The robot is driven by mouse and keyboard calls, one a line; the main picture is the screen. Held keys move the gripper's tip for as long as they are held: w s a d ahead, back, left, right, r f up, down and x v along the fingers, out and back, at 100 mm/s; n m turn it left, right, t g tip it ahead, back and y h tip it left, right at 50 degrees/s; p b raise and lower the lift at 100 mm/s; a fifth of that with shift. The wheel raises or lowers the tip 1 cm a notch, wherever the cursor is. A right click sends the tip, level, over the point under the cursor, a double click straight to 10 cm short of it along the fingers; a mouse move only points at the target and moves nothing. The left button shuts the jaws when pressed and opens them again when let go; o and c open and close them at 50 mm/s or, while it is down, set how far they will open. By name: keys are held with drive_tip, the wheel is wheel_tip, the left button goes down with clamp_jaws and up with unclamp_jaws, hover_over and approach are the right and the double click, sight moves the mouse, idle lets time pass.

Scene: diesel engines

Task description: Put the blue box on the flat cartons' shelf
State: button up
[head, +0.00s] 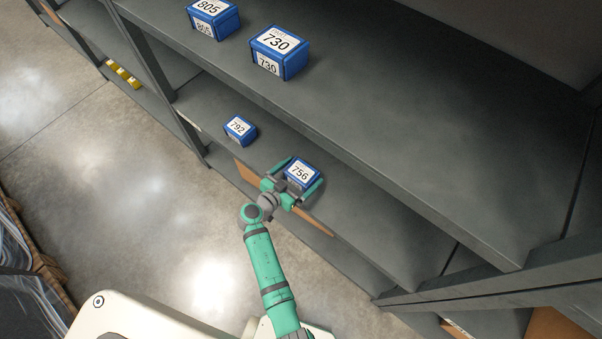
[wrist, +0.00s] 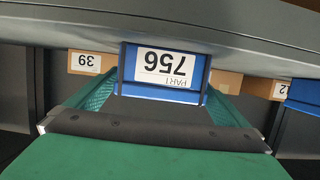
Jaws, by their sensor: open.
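A blue box labelled 756 (head: 301,174) sits on the middle shelf (head: 375,215), near its front edge. My gripper (head: 305,171) is open, with one finger on each side of this box. In the wrist view the 756 box (wrist: 162,72) shows upside down between the green fingers. Whether the fingers touch its sides I cannot tell. Brown cartons (head: 247,174) show partly below the middle shelf, mostly hidden by it. In the wrist view cartons labelled 39 (wrist: 88,63) and 12 (wrist: 262,88) show behind the box.
Blue box 792 (head: 240,129) stands left of 756 on the same shelf. Boxes 805 (head: 213,18) and 730 (head: 279,52) stand on the upper shelf (head: 420,120), which overhangs behind. Yellow items (head: 123,74) lie on a far-left shelf. The floor (head: 130,190) in front is clear.

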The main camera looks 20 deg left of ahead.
drive_tip(key=v, duration=1.2)
idle(0.3)
